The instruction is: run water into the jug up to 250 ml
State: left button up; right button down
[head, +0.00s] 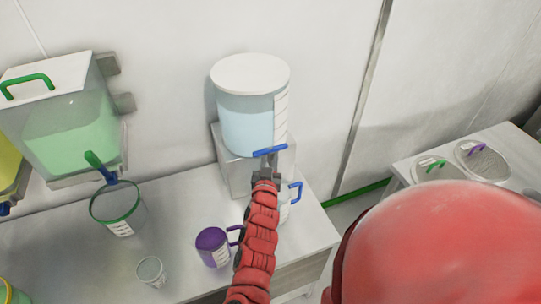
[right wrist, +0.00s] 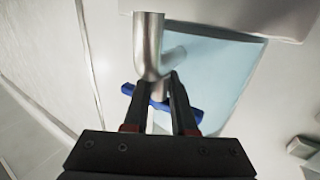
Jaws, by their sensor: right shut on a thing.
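The water tank (head: 246,125), clear with a white lid and pale blue water, stands on a metal block (head: 230,165) against the wall. Its tap has a blue handle (head: 270,150), which also shows in the right wrist view (right wrist: 190,109) beside a bent metal spout (right wrist: 149,45). My right gripper (head: 266,168) is shut on the tap at the blue handle, its fingers (right wrist: 158,88) either side of it. The jug (head: 284,208), clear with a blue handle, stands below the tap, partly hidden by my right arm. Its water level and any stream cannot be made out. My left gripper is out of view.
A purple jug (head: 212,247), a green-rimmed jug (head: 117,210) and a small clear cup (head: 151,271) stand on the bench (head: 180,205). A tank of green liquid (head: 75,135) hangs at the left. Another table (head: 405,172) with round lids stands at the right.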

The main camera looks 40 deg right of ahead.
jog(key=shift+f, duration=0.1)
jog(key=c, duration=0.7)
grip_release()
jog(key=shift+s+a, duration=0.25)
jog(key=shift+a, duration=0.05)
jog(key=p+v, duration=0.4)
jog(key=v, duration=1.2)
jog(key=shift+s+a+p, duration=0.25)
jog(key=shift+p, duration=0.15)
